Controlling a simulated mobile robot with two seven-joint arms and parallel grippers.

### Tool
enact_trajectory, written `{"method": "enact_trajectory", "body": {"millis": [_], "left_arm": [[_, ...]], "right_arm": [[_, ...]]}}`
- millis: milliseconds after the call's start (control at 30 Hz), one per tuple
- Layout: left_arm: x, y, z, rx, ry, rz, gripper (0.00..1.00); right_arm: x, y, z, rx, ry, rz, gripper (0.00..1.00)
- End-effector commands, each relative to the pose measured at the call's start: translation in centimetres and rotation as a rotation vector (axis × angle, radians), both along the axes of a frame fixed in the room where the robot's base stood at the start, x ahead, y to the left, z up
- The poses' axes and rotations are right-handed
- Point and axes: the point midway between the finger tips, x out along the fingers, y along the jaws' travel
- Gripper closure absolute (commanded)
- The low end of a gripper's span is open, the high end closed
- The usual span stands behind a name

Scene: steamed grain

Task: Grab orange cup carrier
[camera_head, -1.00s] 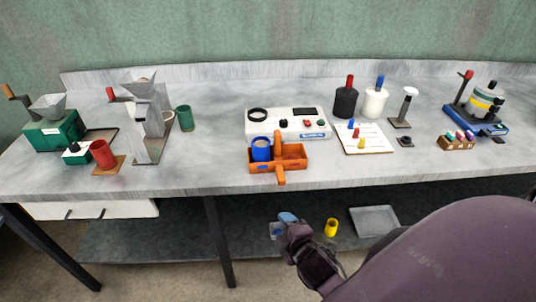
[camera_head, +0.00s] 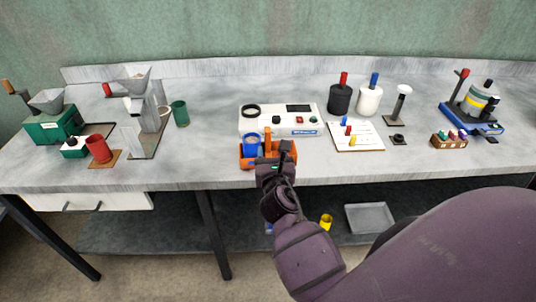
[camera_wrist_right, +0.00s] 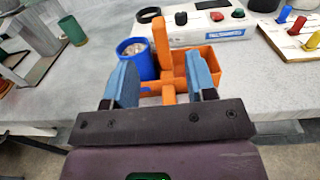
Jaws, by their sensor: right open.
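The orange cup carrier (camera_head: 247,163) stands near the front edge of the bench, with a blue cup (camera_head: 250,143) in its left compartment. It also shows in the right wrist view (camera_wrist_right: 211,61), with an upright orange post and a handle bar pointing toward me. The blue cup (camera_wrist_right: 133,62) there holds something pale and grainy. My right gripper (camera_head: 277,153) is at the carrier's front and hides part of it. In the wrist view its two blue fingers (camera_wrist_right: 160,82) are apart, with the orange handle between them and gaps on both sides. My left gripper is not in view.
A white device (camera_head: 298,127) with a black ring stands right behind the carrier. Right of it are a white board (camera_head: 358,138) with small coloured pieces, and black and white bottles. A grinder and a red cup (camera_head: 98,149) stand left. The bench left of the carrier is clear.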

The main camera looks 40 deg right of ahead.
Motion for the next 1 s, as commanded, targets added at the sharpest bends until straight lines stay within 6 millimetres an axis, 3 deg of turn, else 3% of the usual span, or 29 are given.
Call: {"method": "enact_trajectory", "body": {"millis": [200,467,800,1000], "left_arm": [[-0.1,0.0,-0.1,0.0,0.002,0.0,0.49],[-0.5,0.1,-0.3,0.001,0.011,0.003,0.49],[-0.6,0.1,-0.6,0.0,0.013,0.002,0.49],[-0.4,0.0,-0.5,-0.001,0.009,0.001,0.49]], "right_arm": [[2.7,-1.5,0.0,0.001,0.0,0.001,0.49],[4.1,-2.2,0.0,0.004,-0.002,0.001,0.49],[7.7,-4.0,0.0,0.004,-0.001,0.002,0.49],[8.2,-4.4,-0.1,0.005,-0.001,0.001,0.49]]}}
